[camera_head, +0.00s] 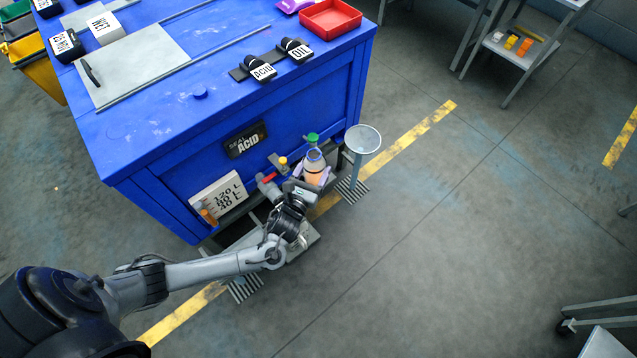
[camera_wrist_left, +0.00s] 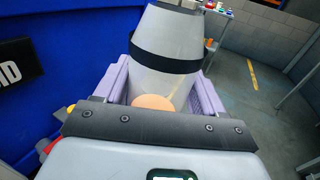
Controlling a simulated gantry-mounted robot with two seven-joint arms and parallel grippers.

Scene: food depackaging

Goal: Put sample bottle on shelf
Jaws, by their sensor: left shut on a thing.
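The sample bottle (camera_head: 314,162) has a green cap, a clear upper part and orange lower down. It is at the front of the blue cabinet. In the left wrist view the bottle (camera_wrist_left: 170,50) is a pale cone-like body with a black band, with an orange patch near its lower end. My left gripper (camera_head: 314,177) is shut on the bottle; its purple finger pads lie on both sides of it. My right gripper is not in view. A shelf (camera_head: 519,58) with small orange and yellow items stands at the upper right of the head view.
The blue cabinet (camera_head: 130,160) carries a red tray (camera_head: 330,19) and black ACID and OIL labelled parts. A round grey funnel-like dish (camera_head: 362,139) on a post stands just right of the bottle. The floor (camera_head: 450,230) to the right is open.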

